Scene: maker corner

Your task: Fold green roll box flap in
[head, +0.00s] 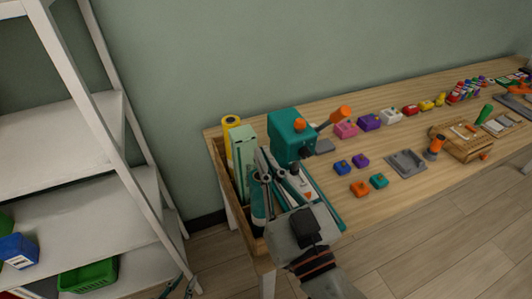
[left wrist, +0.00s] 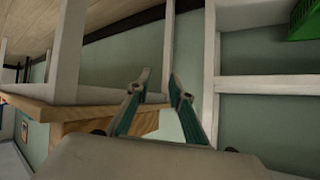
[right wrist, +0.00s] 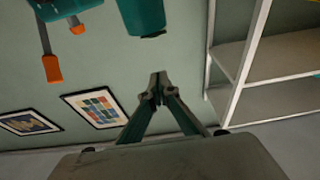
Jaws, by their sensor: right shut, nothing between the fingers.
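The green roll box (head: 243,152) is a tall pale green box at the left end of the workbench. It stands upright in a wooden tray, and its lower part is hidden. I cannot make out the state of its flap. My right gripper (head: 264,165) is shut and empty, with its tips just right of the box; whether they touch it I cannot tell. In the right wrist view its fingertips (right wrist: 158,82) meet. My left gripper (head: 180,282) hangs low at the bottom edge, away from the box. In the left wrist view its fingertips (left wrist: 161,80) are apart with nothing between.
A yellow roll (head: 231,121) stands behind the box. A teal machine with an orange lever (head: 291,135) is close on the right. The wooden tray (head: 215,160) rims the box. A white shelf (head: 122,160) stands left. Small coloured blocks and fixtures fill the bench to the right.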

